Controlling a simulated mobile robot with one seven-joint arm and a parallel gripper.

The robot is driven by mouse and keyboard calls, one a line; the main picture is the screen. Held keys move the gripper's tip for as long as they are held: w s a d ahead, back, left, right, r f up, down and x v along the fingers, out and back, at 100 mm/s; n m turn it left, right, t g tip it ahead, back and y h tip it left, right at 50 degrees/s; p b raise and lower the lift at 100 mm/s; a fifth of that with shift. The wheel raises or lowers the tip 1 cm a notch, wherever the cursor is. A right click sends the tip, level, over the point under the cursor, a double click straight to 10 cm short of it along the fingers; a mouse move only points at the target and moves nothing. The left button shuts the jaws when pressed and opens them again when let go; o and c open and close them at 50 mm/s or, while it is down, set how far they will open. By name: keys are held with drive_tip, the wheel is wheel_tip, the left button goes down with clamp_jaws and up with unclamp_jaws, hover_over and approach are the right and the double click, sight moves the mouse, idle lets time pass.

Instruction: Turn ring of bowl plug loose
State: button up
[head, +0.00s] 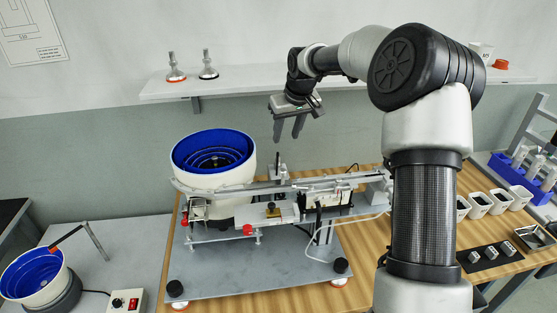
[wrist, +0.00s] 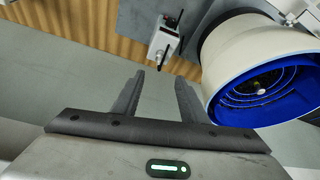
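The bowl (head: 213,160) is a white drum with a blue stepped inside, on the grey plate; it also shows at the right of the wrist view (wrist: 225,50). Beside it stands a small grey block (head: 278,172) with an upright black pin, which may be the bowl plug; in the wrist view this block (wrist: 165,40) lies beyond my fingertips. I cannot make out a ring on it. My gripper (head: 287,136) points down above and behind the block, apart from it. Its two fingers are spread, with nothing between them in the wrist view (wrist: 159,80).
A rail (head: 330,182) crosses the plate right of the bowl. A second blue-lined bowl (head: 35,278) and a control box (head: 126,301) stand at left. A wall shelf (head: 240,84) runs behind my gripper. White cups (head: 480,203) stand at right.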

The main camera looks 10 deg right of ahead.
sight(279, 160)
drive_tip(key=x, duration=1.4)
drive_tip(key=shift+w+f, duration=0.1)
drive_tip(key=shift+f, duration=0.15)
clamp_jaws()
drive_tip(key=shift+d+r+n+p, duration=0.1)
drive_tip(key=shift+d+n+p, duration=0.05)
drive_tip(key=shift+n+p, duration=0.6)
drive_tip(key=shift+n+g+y, duration=0.3)
drive_tip(key=shift+n+y, duration=0.2)
drive_tip(key=shift+n, duration=0.35)
unclamp_jaws()
drive_tip(key=v, duration=1.7)
